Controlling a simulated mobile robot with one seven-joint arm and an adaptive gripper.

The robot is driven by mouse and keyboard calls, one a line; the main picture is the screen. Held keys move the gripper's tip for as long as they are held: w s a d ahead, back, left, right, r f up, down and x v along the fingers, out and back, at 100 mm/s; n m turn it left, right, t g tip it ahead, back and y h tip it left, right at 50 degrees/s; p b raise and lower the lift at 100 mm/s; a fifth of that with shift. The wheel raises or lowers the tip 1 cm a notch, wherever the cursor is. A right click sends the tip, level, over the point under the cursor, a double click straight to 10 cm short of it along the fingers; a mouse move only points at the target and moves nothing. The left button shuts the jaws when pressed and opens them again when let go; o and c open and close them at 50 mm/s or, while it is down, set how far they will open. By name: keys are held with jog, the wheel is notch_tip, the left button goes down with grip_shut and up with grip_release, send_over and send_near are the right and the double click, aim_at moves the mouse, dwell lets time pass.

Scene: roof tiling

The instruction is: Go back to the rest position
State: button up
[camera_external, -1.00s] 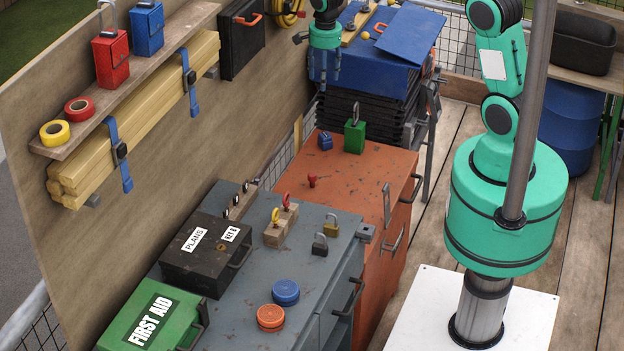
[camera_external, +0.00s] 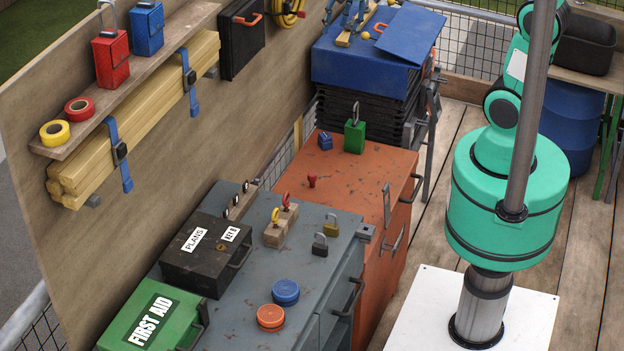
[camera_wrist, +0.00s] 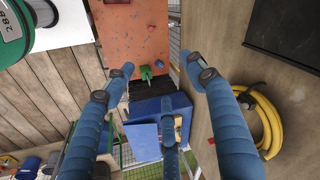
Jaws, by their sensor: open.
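My gripper (camera_wrist: 160,85) shows in the wrist view with its blue fingers spread wide and nothing between them. It is high above the blue box (camera_external: 360,65), which also shows in the wrist view (camera_wrist: 146,140). A blue lid panel (camera_external: 412,35) lies tilted on the box.
The wall board (camera_external: 250,110) carries a black case (camera_external: 242,45) and a yellow hose (camera_wrist: 268,125). A green padlock (camera_external: 354,137) stands on the orange cabinet (camera_external: 345,180). A post (camera_external: 533,100) stands before my arm.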

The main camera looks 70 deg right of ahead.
jog(key=s+a+r+n+t, duration=0.1)
jog(key=s+a+r+n, duration=0.2)
jog(key=s, duration=0.4)
jog(key=s+a+r+n+p, duration=0.1)
jog(key=s+a+r+n, duration=0.2)
jog(key=s, duration=0.4)
jog(key=s+a+r+n+t+p, duration=0.1)
jog(key=s+a+r+n, duration=0.3)
jog(key=s, duration=0.3)
jog(key=shift+s+a+r+t+y, duration=0.15)
jog(key=shift+a+r+t+y, duration=0.15)
jog(key=shift+a+r, duration=0.05)
notch_tip(320, 180, down, 5)
jog(key=b, duration=0.4)
jog(key=shift+b, duration=0.4)
